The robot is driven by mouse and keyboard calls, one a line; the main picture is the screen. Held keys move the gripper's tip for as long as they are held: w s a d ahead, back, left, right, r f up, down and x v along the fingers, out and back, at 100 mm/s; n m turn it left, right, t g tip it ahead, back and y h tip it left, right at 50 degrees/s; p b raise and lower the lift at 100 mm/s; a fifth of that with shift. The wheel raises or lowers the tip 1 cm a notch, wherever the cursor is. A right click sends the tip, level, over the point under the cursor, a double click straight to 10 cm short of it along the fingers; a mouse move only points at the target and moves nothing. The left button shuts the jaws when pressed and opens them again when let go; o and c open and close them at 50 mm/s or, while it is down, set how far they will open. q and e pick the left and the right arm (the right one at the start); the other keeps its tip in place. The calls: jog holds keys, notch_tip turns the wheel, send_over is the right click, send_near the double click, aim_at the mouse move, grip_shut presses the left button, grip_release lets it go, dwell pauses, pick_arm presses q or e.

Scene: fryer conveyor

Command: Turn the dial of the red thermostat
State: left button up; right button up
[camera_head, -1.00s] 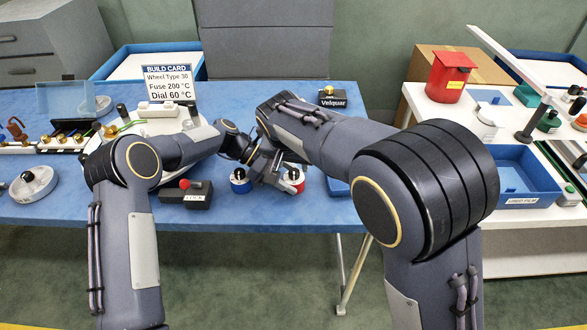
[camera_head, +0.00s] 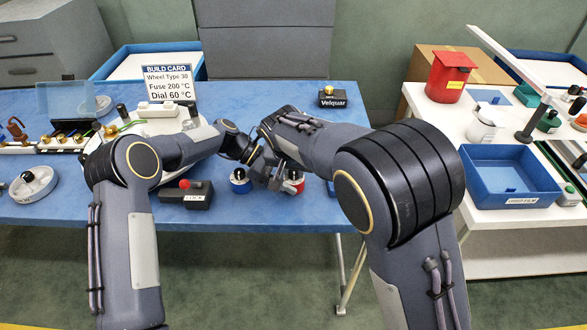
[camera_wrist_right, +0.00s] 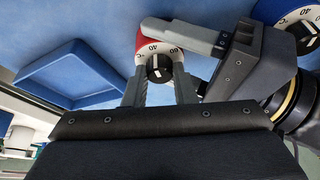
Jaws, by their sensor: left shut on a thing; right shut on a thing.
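The red thermostat (camera_head: 298,184) stands near the table's front edge, mostly covered by my grippers in the head view. In the right wrist view, its red side (camera_wrist_right: 140,40) shows beside a white scale with numbers such as 40 and 60. Its black dial (camera_wrist_right: 158,69) has a white pointer mark; I cannot read the setting surely. My right gripper (camera_wrist_right: 158,84) is shut on the dial, one finger on each side. My left gripper (camera_head: 268,176) comes in from the left, shut on the thermostat's body; one finger lies along its edge.
A blue thermostat (camera_head: 240,184) stands just left of the grippers. A black lock box (camera_head: 197,198) with a red button is further left. The build card (camera_head: 168,83) reads Dial 60 °C. A blue tray (camera_wrist_right: 75,75) lies beside the red thermostat.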

jog(key=m+h, duration=0.1)
jog(key=m, duration=0.3)
jog(key=shift+m+h, duration=0.3)
jog(key=shift+h, duration=0.1)
jog(key=o, duration=1)
jog(key=shift+a, duration=0.1)
jog(key=shift+r, duration=0.1)
jog(key=v, duration=1.1)
jog(key=shift+w+r, duration=0.15)
jog(key=shift+r, duration=0.4)
